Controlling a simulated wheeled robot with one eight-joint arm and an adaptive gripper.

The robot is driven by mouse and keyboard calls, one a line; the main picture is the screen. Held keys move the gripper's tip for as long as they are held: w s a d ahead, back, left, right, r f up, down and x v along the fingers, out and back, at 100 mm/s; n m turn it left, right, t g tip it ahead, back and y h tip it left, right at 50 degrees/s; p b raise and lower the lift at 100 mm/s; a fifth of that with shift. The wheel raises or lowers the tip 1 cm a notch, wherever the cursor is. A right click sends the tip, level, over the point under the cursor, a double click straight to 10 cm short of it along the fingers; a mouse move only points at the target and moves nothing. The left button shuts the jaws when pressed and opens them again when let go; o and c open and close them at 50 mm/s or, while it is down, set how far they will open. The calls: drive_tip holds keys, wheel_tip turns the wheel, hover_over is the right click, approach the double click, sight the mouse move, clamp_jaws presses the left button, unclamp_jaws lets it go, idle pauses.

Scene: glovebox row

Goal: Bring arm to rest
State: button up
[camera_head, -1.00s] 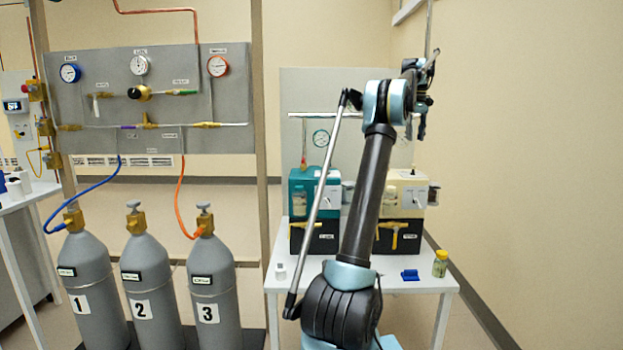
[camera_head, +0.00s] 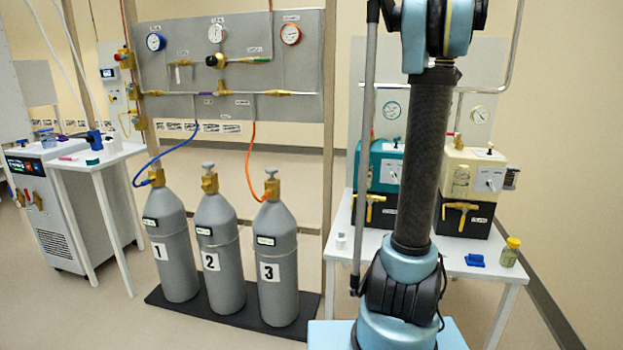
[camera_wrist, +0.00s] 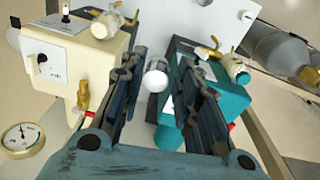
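My arm (camera_head: 425,150) stands nearly upright in the head view, in front of the white table, and runs out of the top of the frame. My gripper is outside the head view. In the wrist view my gripper (camera_wrist: 157,68) points downward with its two dark fingers spread apart. A small white round thing (camera_wrist: 155,77) shows in the gap between them; it appears to lie beyond the fingers, not gripped. The cream box (camera_wrist: 75,70) is left of the fingers and the teal box (camera_wrist: 225,100) is right of them.
The white table (camera_head: 465,265) holds both boxes, a blue piece (camera_head: 475,260) and a yellow-capped jar (camera_head: 510,252). Several grey gas cylinders (camera_head: 220,250) stand left of my arm below the gauge panel (camera_head: 230,60). Open floor lies in front of them.

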drive_tip(key=s+a+f+n, duration=0.1)
drive_tip(key=s+a+f, duration=0.6)
drive_tip(key=s+a, duration=0.2)
drive_tip(key=s+a+f, duration=0.6)
drive_tip(key=s+a, duration=0.3)
drive_tip(key=s+a+f, duration=0.3)
drive_tip(key=s+f, duration=0.5)
drive_tip(key=f, duration=0.2)
drive_tip(key=s+a+f+t, duration=0.1)
drive_tip(key=s+a+f, duration=0.2)
drive_tip(key=s+f, duration=0.5)
wheel_tip(320, 180, down, 2)
drive_tip(key=shift+s+a+f+n, duration=0.15)
drive_tip(key=shift+s+a+n, duration=0.05)
drive_tip(key=shift+a+n, duration=0.2)
